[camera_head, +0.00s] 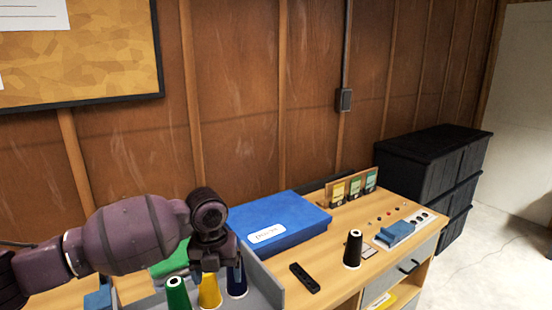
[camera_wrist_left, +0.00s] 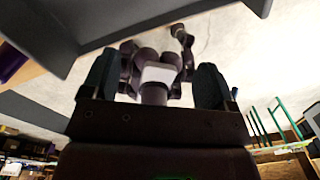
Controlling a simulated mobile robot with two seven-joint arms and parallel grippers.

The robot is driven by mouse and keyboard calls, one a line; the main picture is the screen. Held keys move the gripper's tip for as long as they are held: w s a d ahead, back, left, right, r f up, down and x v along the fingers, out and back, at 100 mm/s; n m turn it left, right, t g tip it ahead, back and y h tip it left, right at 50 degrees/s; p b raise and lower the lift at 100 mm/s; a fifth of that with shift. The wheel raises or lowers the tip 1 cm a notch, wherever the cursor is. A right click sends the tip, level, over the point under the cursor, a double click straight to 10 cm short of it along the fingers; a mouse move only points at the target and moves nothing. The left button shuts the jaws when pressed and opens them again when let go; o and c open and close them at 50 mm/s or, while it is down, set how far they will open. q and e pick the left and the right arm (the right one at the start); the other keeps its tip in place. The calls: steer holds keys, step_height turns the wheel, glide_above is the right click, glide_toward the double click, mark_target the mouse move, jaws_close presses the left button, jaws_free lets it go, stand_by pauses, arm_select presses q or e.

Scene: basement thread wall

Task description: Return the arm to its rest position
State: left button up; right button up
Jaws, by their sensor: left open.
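My left arm comes in from the left in the head view. Its gripper (camera_head: 209,270) points down over the row of thread spools at the near edge of the table. A yellow spool (camera_head: 209,291) stands just below it, with a green spool (camera_head: 177,293) to the left and a dark blue spool (camera_head: 237,277) to the right. In the left wrist view the gripper (camera_wrist_left: 155,85) has its two dark fingers spread, with nothing between them. Parts of my own body show beyond the fingers. My right gripper is not seen.
A blue box (camera_head: 279,222) lies on the table behind the gripper. A black spool (camera_head: 353,249) and a black strip with buttons (camera_head: 304,278) stand to the right. Black drawers (camera_head: 433,165) are at the far right. The space above the tabletop's right half is clear.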

arm_select(q)
steer(key=s+d+f+n+t+h, duration=0.1)
steer(key=s+f+n+h, duration=0.1)
steer(key=s+f+n, duration=0.6)
steer(key=s+d+f+n+t+h, duration=0.1)
steer(key=s+d+f+n+h, duration=0.1)
steer(key=s+f+n, duration=0.55)
steer(key=s+a+r+n+t+y, duration=0.1)
steer(key=s+a+n+y, duration=0.4)
steer(key=s+a+n, duration=1.4)
steer(key=w+d+f+t, duration=0.1)
steer(key=w+f+t, duration=0.5)
steer(key=f+t, duration=0.2)
steer(key=shift+f, duration=1.35)
